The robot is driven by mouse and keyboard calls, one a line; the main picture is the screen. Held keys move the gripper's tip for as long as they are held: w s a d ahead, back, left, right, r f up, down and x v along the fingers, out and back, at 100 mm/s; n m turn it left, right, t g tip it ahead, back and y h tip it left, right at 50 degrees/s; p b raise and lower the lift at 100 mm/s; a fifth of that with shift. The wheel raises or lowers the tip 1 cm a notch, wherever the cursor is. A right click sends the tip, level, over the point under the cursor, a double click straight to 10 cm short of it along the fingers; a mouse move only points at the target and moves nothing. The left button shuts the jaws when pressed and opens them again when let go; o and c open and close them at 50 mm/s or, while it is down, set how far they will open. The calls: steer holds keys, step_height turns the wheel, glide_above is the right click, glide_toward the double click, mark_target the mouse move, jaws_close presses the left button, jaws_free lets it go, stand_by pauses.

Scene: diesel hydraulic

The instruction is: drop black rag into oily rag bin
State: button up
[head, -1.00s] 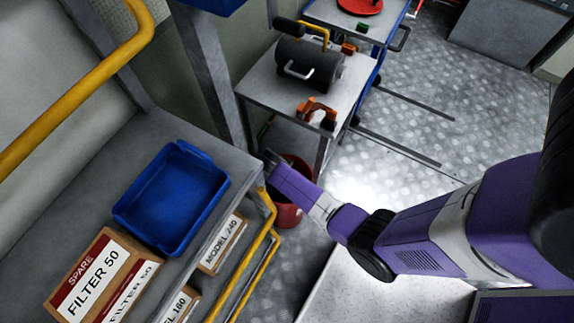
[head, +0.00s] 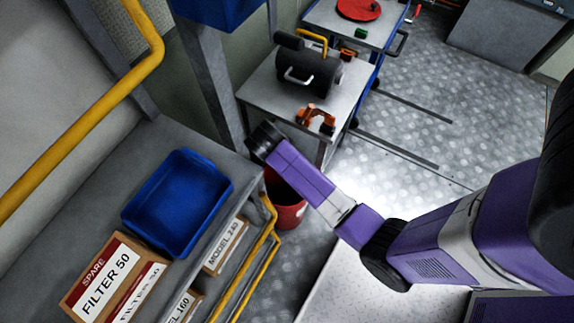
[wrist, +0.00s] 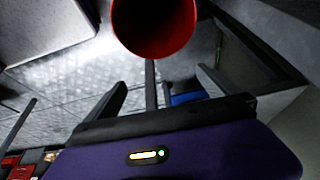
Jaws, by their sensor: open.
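The red bin (head: 286,208) stands on the floor beside the shelf, partly hidden behind my arm in the head view. In the wrist view the bin (wrist: 153,28) is at the top, beyond my fingertips. Its round mouth and shaded red inside show there. My gripper (wrist: 162,80) is open, with its two fingers apart and nothing seen between them. In the head view the black end of my arm is above and left of the bin, and the fingers are hidden. I cannot make out the black rag in either view.
A grey shelf at the left holds a blue tray (head: 178,203) and cardboard filter boxes (head: 105,278). Yellow rails (head: 255,258) run along its edge. A metal table (head: 258,88) with a black cylinder and an orange clamp stands behind the bin. Open floor lies to the right.

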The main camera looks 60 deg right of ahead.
steer(key=shift+r, duration=2.3)
